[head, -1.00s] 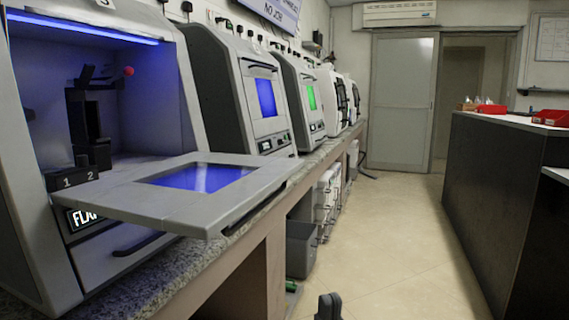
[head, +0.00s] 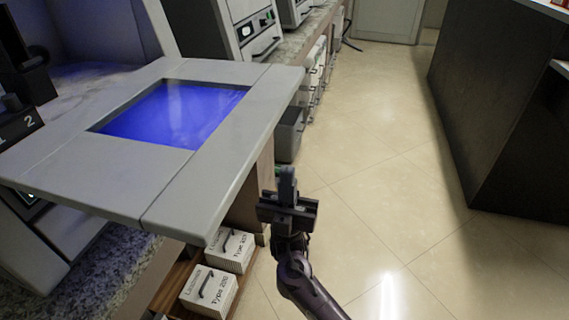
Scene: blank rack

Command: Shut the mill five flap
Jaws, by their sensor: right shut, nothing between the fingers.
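The mill flap (head: 205,172) is a grey panel with a blue window. It hangs open and roughly level, sticking out from the front of the mill at the left of the head view. The mill's dark inside shows at the far left edge; its number is out of view. My right gripper (head: 287,178) is shut and empty. It points up in front of the flap, to the right of the flap's outer edge, and appears apart from it. My left gripper is not in view.
White boxes (head: 216,284) with handles sit on a shelf under the bench. Another machine (head: 222,25) stands further along the bench. A dark counter (head: 498,110) stands at the right. The tiled floor (head: 370,160) between is clear.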

